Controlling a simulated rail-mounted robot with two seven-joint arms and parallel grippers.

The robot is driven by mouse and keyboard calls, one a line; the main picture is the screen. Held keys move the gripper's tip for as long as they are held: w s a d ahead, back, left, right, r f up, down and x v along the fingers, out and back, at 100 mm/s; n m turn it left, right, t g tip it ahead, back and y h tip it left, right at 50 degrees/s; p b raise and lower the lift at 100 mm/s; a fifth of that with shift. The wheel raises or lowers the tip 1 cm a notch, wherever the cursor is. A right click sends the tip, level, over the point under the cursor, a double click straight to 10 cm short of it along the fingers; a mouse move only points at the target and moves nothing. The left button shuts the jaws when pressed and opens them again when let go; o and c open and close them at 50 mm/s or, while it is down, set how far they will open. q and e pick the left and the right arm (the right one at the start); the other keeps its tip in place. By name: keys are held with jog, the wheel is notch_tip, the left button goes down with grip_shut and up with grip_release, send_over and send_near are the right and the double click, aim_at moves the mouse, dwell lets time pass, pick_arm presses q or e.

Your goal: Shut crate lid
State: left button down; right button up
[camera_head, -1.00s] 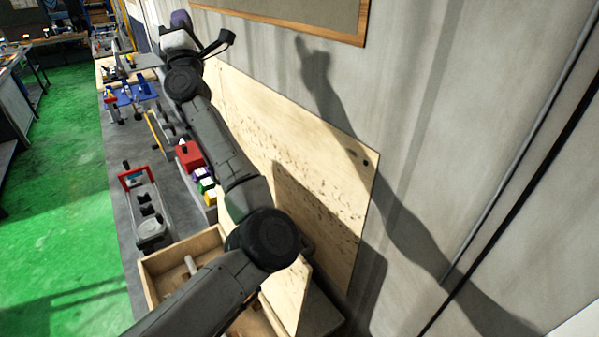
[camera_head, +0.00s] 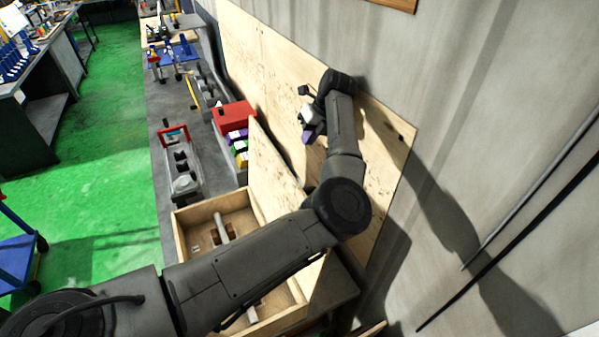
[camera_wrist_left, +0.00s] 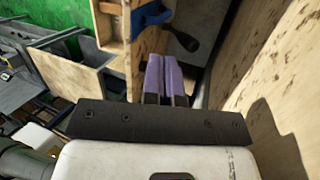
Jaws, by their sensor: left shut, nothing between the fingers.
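The wooden crate (camera_head: 183,235) stands open on the grey bench, with a pale tool inside. Its wooden lid (camera_head: 272,165) stands up, tilted, along the crate's wall side. My left arm crosses in front of the crate and hides part of the crate and lid. My left gripper (camera_head: 309,132) has purple fingers and is between the lid and the plywood wall board, apart from the lid in the head view. In the left wrist view its fingers (camera_wrist_left: 163,76) are together and empty, beside an upright wooden panel that may be the lid. My right gripper is not in view.
A red box (camera_head: 234,115) and several coloured blocks sit on the bench beyond the crate. A grey holder (camera_head: 183,165) stands left of them. The plywood board (camera_head: 385,165) on the wall is close to my left gripper. Green floor lies left of the bench.

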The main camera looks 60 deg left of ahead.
pick_arm(q)
jog(key=s+d+f+n+g+h+p, duration=0.1)
jog(key=s+f+p, duration=0.3)
jog(key=f, duration=0.5)
jog(key=shift+s+d+h, duration=0.6)
jog(key=shift+s, duration=0.25)
jog(key=shift+a+r, duration=0.1)
